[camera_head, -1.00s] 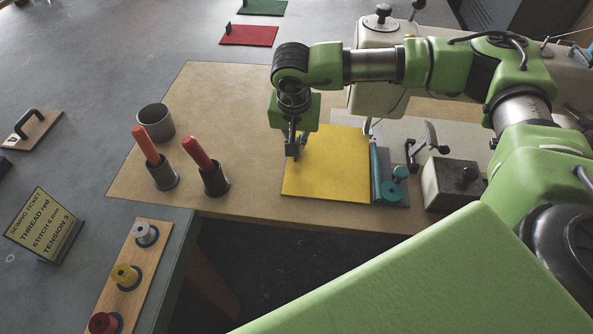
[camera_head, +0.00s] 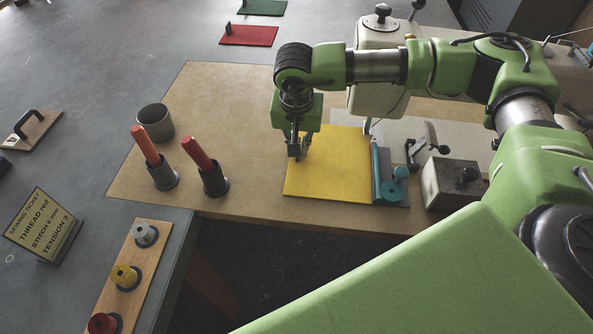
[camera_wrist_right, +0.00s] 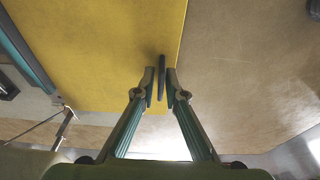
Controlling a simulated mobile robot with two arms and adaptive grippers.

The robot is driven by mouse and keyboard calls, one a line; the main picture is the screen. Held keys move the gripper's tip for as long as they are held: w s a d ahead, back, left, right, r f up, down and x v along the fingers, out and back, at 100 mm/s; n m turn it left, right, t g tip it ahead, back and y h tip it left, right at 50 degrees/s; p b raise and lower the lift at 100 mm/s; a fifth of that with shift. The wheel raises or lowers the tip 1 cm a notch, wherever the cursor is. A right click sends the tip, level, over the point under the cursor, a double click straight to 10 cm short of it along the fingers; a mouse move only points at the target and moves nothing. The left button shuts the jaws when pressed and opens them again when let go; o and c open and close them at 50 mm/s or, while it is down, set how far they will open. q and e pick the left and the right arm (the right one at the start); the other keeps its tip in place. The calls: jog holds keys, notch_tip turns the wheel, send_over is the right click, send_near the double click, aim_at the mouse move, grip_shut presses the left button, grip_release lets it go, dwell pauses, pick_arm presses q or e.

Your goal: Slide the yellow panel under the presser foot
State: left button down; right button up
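The yellow panel (camera_head: 335,178) lies flat on the tan board, its right edge beside a teal guide piece (camera_head: 377,172) at the sewing machine. My right gripper (camera_head: 298,150) is low over the panel's upper left part. In the right wrist view, the panel (camera_wrist_right: 105,45) fills the upper left. A thin dark upright tab (camera_wrist_right: 161,72) stands between the fingertips of my right gripper (camera_wrist_right: 161,88), which are close around it with narrow gaps. The presser foot cannot be clearly made out near the white machine head (camera_head: 378,98). My left gripper is not in view.
A grey cup (camera_head: 156,122) and two holders with red-orange handles (camera_head: 205,160) stand left of the panel. A metal box with a knob (camera_head: 452,184) stands right of it. Spools on a wooden strip (camera_head: 128,280) and a sewing ticket (camera_head: 42,222) are at lower left.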

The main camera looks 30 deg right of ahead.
jog(key=shift+r+p, duration=1)
jog(key=shift+r, duration=1)
jog(key=o, duration=0.6)
jog(key=r, duration=0.4)
jog(key=s+a+r, duration=0.1)
jog(key=r, duration=0.3)
jog(key=s+r, duration=0.1)
jog(key=r, duration=0.2)
jog(key=shift+a+r, duration=0.15)
jog(key=shift+r, duration=0.25)
